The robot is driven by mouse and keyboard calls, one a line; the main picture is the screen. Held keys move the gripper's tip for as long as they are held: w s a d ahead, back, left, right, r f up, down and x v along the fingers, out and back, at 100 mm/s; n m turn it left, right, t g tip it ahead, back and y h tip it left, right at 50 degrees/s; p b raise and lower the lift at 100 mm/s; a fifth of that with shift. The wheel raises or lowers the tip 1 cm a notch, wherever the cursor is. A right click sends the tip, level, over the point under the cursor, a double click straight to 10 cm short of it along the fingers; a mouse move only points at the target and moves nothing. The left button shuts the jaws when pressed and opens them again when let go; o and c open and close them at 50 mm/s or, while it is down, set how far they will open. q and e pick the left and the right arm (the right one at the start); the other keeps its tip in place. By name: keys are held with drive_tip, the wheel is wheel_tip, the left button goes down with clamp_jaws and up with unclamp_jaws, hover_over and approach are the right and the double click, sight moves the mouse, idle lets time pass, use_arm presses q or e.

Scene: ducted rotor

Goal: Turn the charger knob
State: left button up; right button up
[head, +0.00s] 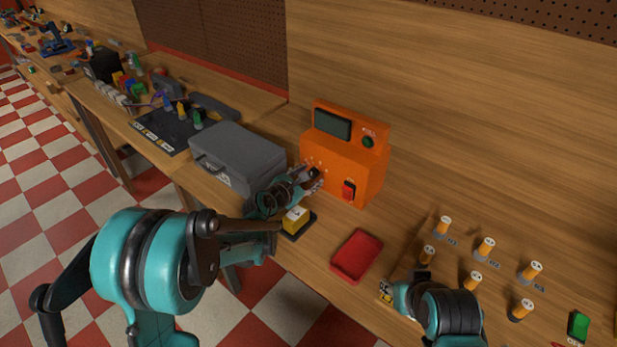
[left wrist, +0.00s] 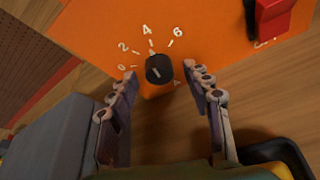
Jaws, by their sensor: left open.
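The orange charger (head: 345,160) stands on the workbench against the wall, with a dark screen, a green button and a red switch on its front. Its black knob (left wrist: 159,69) shows in the left wrist view, with the marks 0, 2, 4 and 6 around it. My left gripper (head: 316,180) is at the charger's lower front left. In the left wrist view its two fingers (left wrist: 163,90) are open, one on each side of the knob and apart from it. My right gripper (head: 405,290) is low at the right, by the orange-topped posts; its fingers are mostly hidden.
A grey case (head: 238,155) stands just left of the charger. A black tray with a yellow block (head: 296,217) lies below my left gripper. A red tray (head: 357,256) is in front of the charger.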

use_arm(q)
drive_tip(key=v, duration=1.2)
drive_tip(key=shift+f, duration=0.1)
